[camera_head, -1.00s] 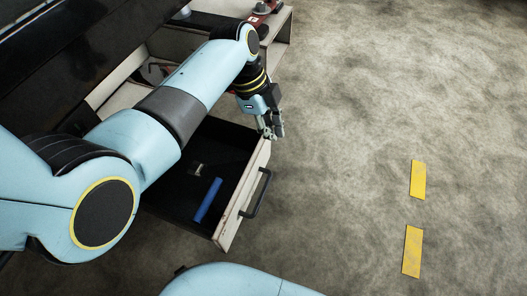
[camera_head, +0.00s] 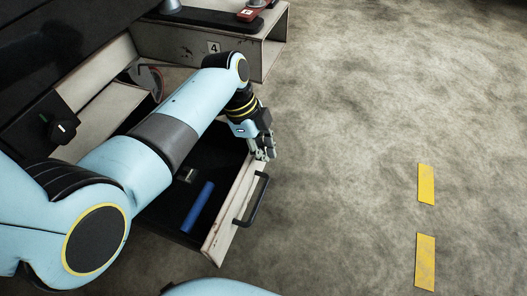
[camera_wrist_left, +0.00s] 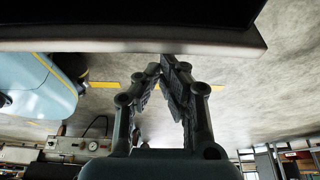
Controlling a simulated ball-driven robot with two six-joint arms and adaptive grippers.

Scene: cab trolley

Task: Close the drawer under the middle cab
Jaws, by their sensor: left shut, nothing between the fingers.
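The drawer (camera_head: 222,231) stands open in the head view, with a pale worn front and a black handle (camera_head: 253,200) on its outer face. A blue cylinder (camera_head: 198,207) and a small dark item (camera_head: 187,175) lie inside it. My left gripper (camera_head: 266,154) is shut and empty at the far end of the drawer's front, close to its top edge. I cannot tell if it touches. In the left wrist view the shut fingers (camera_wrist_left: 166,66) point toward a pale edge (camera_wrist_left: 150,46) across the top. My left arm hides part of the drawer. My right gripper is not in view.
A dark panel with a knob (camera_head: 59,129) is at the left. The concrete floor at the right is clear, with yellow dashes (camera_head: 426,184).

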